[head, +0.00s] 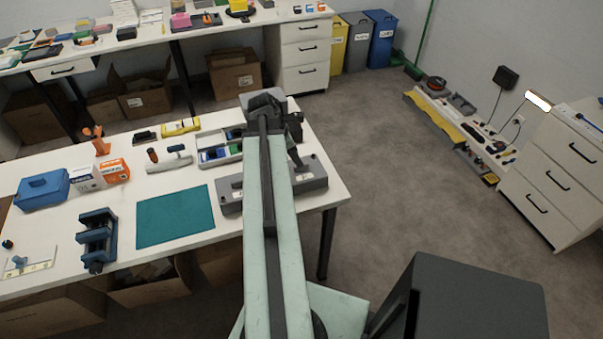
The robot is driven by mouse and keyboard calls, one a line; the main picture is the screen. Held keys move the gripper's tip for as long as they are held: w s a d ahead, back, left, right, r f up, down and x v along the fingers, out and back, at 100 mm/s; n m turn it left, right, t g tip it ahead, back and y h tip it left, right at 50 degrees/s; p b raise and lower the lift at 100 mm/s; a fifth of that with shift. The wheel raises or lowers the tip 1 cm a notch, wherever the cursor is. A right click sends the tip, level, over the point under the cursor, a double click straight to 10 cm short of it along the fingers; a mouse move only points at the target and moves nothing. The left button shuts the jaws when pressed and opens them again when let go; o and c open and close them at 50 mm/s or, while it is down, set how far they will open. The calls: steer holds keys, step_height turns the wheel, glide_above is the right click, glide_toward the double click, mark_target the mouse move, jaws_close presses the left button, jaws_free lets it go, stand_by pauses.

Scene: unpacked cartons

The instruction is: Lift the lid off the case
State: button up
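A grey case (316,178) lies on the near white workbench, close to its right end. Its top looks closed, and I cannot make out the seam between lid and body. My arm crosses in front of it and hides its middle. My gripper (299,163) points down at the top of the case, right of the arm. Its dark fingertips are at or just above the lid; I cannot tell whether they touch it. The fingers are too small and dark to show whether they are open or shut.
Left of my arm, an open compartment tray (207,142) and a teal mat (175,216) lie on the workbench (130,195). A blue vise (97,240), a blue box (42,190) and small cartons (113,171) stand farther left. The floor (400,175) right of the bench is clear.

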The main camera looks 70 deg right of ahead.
steer(key=b+x, duration=0.3)
steer(key=x, duration=0.2)
steer(key=shift+w+b, duration=0.2)
steer(key=shift+b, duration=0.2)
steer(key=shift+r, duration=0.2)
steer(key=shift+c, duration=0.4)
jaws_close()
steer(key=shift+r+p, duration=0.1)
steer(key=shift+p, duration=0.2)
step_height(320, 180, up, 10)
steer(key=p, duration=0.9)
steer(key=shift+p, duration=0.4)
